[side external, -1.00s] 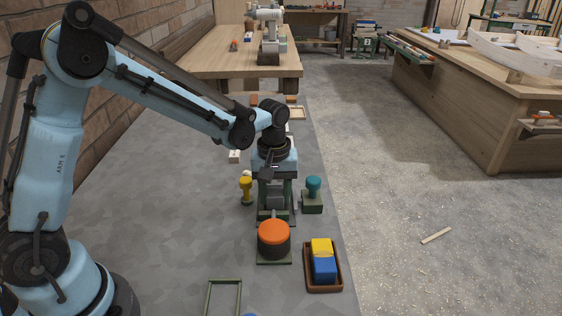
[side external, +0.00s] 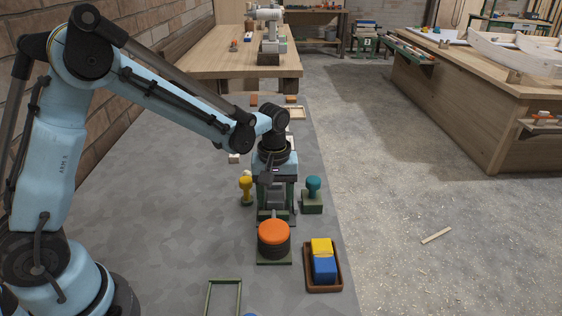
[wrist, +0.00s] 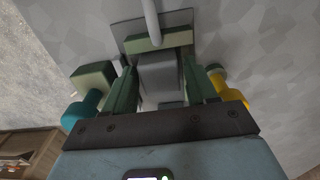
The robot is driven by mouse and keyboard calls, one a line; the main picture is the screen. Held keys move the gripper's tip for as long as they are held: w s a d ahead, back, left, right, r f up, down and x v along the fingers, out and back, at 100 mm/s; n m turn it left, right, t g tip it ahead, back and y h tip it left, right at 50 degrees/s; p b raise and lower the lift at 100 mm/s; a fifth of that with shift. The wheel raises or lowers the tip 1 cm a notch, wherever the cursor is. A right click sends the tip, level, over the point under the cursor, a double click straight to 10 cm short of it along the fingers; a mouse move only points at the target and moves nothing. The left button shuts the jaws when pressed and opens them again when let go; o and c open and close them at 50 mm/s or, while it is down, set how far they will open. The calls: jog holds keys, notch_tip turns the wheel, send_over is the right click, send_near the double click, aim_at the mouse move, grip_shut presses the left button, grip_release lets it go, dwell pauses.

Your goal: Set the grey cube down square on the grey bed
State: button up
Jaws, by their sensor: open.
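The grey cube (wrist: 160,75) sits between the fingers of my gripper (wrist: 159,68) in the wrist view. My gripper is open, with a green finger on each side of the cube. In the side view my gripper (side external: 275,192) points down over the grey bed (side external: 291,217), and the cube (side external: 276,199) shows between the fingers. The bed also shows in the wrist view (wrist: 126,28) as a grey plate with a green bar across it beyond the cube. The cube's underside is hidden, so I cannot tell from these views how squarely it rests.
An orange-topped button (side external: 274,237) stands in front of the bed. A yellow knob (side external: 246,189) is left and a teal knob (side external: 313,192) right, both close to my gripper. A brown tray (side external: 338,283) holds yellow and blue blocks. An empty green frame (side external: 208,297) lies at the front.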

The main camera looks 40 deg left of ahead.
aim_at(275, 197)
notch_tip(275, 197, up, 11)
jog(key=s+a+m+t, duration=0.2)
jog(key=s+m+t, duration=0.5)
jog(key=s, duration=0.6)
jog(key=shift+a+r+m, duration=0.25)
jog(key=shift+r+m, duration=0.2)
jog(key=shift+m, duration=0.55)
jog(key=shift+c, duration=0.3)
